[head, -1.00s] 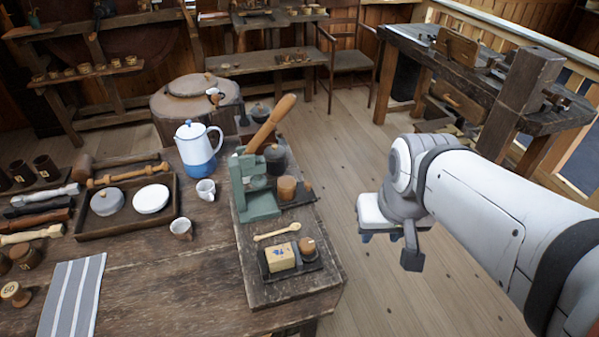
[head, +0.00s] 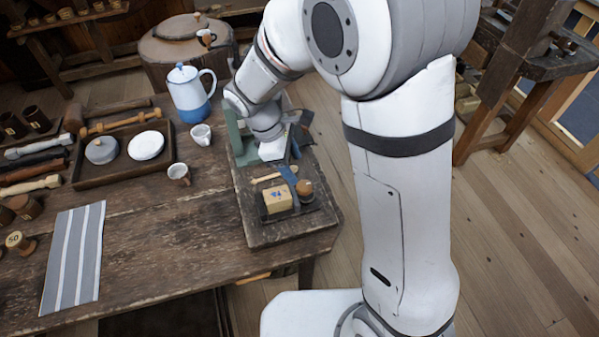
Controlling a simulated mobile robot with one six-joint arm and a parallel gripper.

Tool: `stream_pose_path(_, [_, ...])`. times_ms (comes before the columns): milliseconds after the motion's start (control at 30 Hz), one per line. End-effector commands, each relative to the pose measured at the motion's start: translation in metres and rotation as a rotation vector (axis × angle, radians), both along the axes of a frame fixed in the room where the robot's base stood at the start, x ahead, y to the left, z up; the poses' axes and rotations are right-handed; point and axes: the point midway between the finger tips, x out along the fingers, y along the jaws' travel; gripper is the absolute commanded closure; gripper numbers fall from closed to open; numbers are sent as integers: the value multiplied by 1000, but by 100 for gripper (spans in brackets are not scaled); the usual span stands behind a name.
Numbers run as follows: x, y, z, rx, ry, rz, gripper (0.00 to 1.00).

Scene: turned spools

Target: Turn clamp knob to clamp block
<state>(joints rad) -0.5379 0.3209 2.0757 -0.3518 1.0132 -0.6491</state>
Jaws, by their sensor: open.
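A pale yellow block (head: 278,200) with a blue mark sits on a dark clamp plate (head: 308,208) near the front of the raised board. A round wooden knob (head: 304,188) stands at the plate's right, close beside the block. My gripper (head: 296,169) is open and points down just behind the knob. One blue-grey finger shows left of the knob and another farther back. I cannot tell whether either finger touches the knob. The contact between block and clamp is too small to make out.
A green press (head: 236,135), partly hidden by my arm, stands behind on the same board. A wooden spoon (head: 265,179) lies behind the block. Two cups (head: 179,173), a blue-white pot (head: 188,95) and a tray (head: 110,170) stand left.

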Motion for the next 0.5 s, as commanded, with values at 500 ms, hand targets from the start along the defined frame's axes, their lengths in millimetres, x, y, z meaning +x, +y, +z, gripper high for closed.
stream_pose_path(500, [-2,-18,-64,-14,18,38,41])
